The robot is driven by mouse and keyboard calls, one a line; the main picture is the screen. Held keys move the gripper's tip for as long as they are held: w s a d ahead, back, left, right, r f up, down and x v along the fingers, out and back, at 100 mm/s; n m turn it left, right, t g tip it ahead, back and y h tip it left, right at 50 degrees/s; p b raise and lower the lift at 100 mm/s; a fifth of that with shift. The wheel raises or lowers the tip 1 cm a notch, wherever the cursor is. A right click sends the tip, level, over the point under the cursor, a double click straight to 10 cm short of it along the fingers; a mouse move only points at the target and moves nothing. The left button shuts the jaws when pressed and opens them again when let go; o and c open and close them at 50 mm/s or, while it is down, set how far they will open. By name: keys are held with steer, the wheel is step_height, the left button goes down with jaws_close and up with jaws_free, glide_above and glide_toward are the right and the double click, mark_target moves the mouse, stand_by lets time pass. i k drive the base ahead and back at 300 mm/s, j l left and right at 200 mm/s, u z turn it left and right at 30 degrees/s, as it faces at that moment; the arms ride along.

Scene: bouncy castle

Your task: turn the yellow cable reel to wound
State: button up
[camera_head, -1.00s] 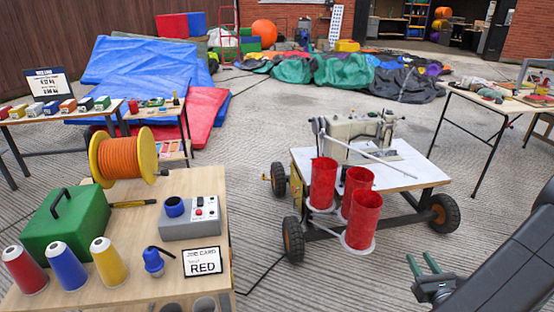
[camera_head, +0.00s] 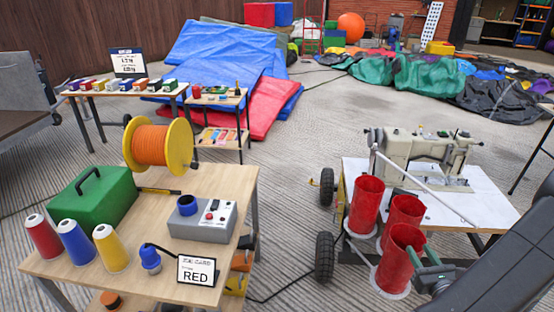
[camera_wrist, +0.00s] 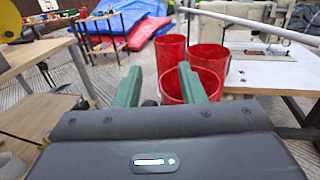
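The yellow cable reel (camera_head: 181,145), with orange cable wound round its drum (camera_head: 150,145), stands at the back of the wooden table at left. It has a small knob on its right flange. In the wrist view only part of the yellow reel (camera_wrist: 10,24) shows at the top left corner. My gripper (camera_head: 430,264) is far to the right of the reel, in front of the red cups. Its two green fingers (camera_wrist: 158,86) are apart with nothing between them, so it is open and empty.
On the wooden table (camera_head: 225,180) are a green case (camera_head: 95,207), a grey control box (camera_head: 203,222), thread cones (camera_head: 75,243), a blue plug (camera_head: 150,259) and a RED job card (camera_head: 197,271). Red cups (camera_head: 366,205) stand by a sewing machine cart (camera_head: 490,205).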

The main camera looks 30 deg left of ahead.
mark_target(145, 144)
steer(key=i+u, duration=0.2)
steer(key=u, duration=0.25)
steer(key=i+u, duration=0.25)
steer(key=u, duration=0.2)
steer(key=i+u, duration=0.2)
steer(key=u, duration=0.3)
steer(key=i+l+u, duration=0.15)
steer(key=u, duration=0.3)
steer(key=i+l+u, duration=0.25)
steer(key=u, duration=0.15)
steer(key=i+l+u, duration=0.35)
steer(key=k, duration=0.1)
